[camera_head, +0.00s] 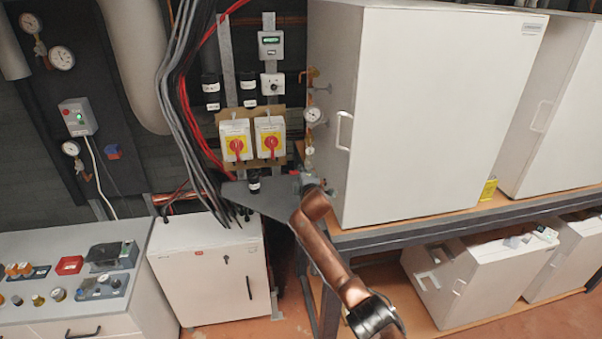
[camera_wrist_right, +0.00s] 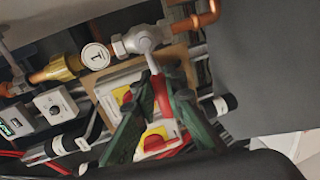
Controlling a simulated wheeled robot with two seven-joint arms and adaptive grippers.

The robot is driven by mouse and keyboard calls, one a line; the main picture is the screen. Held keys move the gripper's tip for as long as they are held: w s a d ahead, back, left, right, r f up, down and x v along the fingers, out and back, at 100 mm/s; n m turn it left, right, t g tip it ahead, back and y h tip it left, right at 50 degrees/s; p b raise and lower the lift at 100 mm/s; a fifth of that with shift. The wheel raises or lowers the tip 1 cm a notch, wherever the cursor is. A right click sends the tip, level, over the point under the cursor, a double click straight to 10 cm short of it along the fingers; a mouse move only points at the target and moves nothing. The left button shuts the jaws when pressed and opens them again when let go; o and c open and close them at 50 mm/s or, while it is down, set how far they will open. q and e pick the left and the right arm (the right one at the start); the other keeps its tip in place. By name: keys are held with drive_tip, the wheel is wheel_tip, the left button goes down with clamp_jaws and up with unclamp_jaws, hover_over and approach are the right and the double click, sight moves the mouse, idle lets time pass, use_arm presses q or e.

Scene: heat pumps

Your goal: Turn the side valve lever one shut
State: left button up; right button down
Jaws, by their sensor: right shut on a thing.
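The side valve is a silver valve body (camera_wrist_right: 143,38) on a copper pipe in the right wrist view. Its red lever (camera_wrist_right: 160,92) points away from the body, down between the green fingers of my right gripper (camera_wrist_right: 154,104). The gripper is shut on the lever. In the head view my right gripper (camera_head: 308,183) is at the left side of the large white cabinet, below a round gauge. There the valve and lever are mostly hidden by the gripper and too small to make out. My left gripper is not in view.
Two red-and-yellow rotary switches (camera_head: 237,141) are on the wall close to the gripper. The large white cabinet (camera_head: 430,110) stands directly right of it on a grey-framed bench (camera_head: 440,222). Cables hang at left, above a lower white cabinet (camera_head: 208,268).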

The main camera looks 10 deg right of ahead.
drive_tip(key=c, duration=2)
unclamp_jaws()
drive_tip(key=shift+o, duration=0.2)
drive_tip(key=shift+s, duration=0.15)
drive_tip(key=v, duration=1.1)
drive_tip(key=shift+s+r, duration=0.2)
drive_tip(key=shift+s, duration=0.1)
drive_tip(key=shift+c, duration=0.3)
drive_tip(key=shift+c, duration=1.4)
